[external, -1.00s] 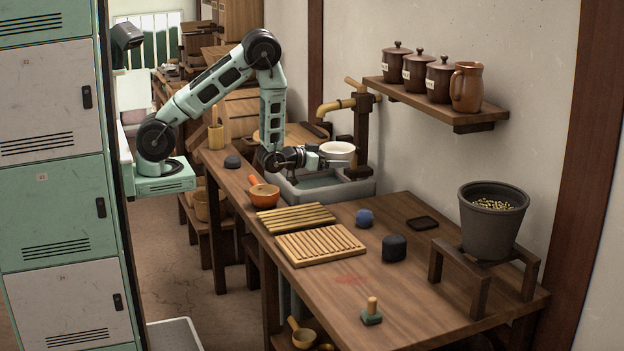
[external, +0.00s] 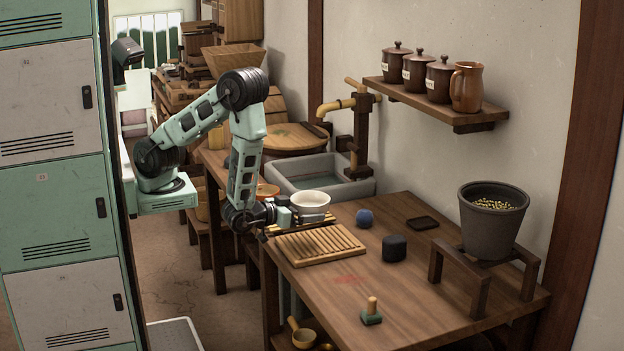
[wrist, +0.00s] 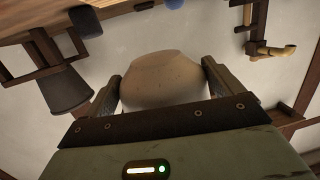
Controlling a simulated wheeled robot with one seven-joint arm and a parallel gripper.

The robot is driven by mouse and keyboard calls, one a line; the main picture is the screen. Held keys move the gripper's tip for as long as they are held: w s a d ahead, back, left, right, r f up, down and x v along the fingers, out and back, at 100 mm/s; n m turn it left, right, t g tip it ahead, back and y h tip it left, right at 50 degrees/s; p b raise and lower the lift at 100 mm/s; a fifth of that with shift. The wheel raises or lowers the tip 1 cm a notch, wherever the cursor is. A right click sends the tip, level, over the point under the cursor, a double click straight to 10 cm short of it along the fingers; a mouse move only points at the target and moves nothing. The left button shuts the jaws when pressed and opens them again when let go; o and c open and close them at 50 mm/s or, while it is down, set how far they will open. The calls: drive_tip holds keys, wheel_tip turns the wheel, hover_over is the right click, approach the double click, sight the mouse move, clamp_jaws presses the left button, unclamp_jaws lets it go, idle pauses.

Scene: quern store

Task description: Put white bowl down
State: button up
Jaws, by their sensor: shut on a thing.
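In the wrist view the bowl (wrist: 160,82) fills the space between the two fingers of my gripper (wrist: 160,88).
A stone sink (external: 345,187) with a tap is behind the bowl. An orange pan (external: 267,190) is partly hidden by my arm. A blue ball (external: 364,218), a dark block (external: 394,248) and a green stamp (external: 371,312) stand to the right.

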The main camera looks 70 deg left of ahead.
sight(305, 243)
drive_tip(key=shift+f, duration=3.85)
drive_tip(key=shift+f+b, duration=0.2)
drive_tip(key=shift+b, duration=0.15)
drive_tip(key=o, duration=0.9)
drive_tip(key=shift+r, duration=0.15)
